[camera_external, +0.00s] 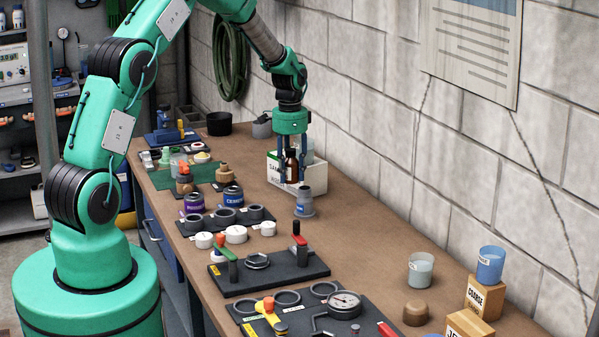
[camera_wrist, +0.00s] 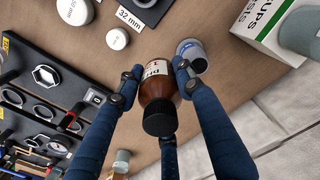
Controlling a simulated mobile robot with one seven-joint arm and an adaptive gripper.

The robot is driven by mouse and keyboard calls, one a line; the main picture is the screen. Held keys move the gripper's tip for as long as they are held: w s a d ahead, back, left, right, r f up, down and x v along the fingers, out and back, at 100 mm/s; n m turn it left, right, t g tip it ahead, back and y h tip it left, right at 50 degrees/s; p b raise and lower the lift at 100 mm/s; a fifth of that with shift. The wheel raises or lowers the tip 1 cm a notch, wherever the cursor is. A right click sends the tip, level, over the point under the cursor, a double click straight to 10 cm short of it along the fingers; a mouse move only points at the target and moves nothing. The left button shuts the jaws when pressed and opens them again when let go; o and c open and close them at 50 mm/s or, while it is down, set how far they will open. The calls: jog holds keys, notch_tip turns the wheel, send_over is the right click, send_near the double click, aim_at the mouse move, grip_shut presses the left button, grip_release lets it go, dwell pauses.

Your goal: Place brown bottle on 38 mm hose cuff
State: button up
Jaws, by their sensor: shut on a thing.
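My gripper (camera_external: 292,180) is shut on the brown bottle (camera_external: 291,166) and holds it upright above the bench, in front of the white box. In the wrist view, the brown bottle (camera_wrist: 158,86) with its black cap and a white label is between the blue fingers of my gripper (camera_wrist: 158,72). A grey stepped hose cuff (camera_external: 304,204) with a blue band stands on the bench below and slightly right of the gripper. In the wrist view, the cuff (camera_wrist: 191,54) shows just beside the right fingertip; its size marking is not readable. The bottle's underside is hidden.
The white sample-cups box (camera_external: 313,178) stands behind the bottle by the wall. A black holder with grey rings (camera_external: 225,217), white caps (camera_external: 236,234) and a black fixture plate (camera_external: 275,270) lie nearer. Bare bench (camera_external: 370,247) lies right of the cuff.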

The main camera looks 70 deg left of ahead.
send_over(305, 188)
jog(key=shift+a+f, duration=0.15)
jog(key=shift+f, duration=0.15)
jog(key=shift+f, duration=0.1)
jog(key=shift+f, duration=1.65)
jog(key=shift+f, duration=0.15)
jog(key=o, duration=1.2)
notch_tip(305, 188, up, 12)
jog(key=shift+r, duration=0.15)
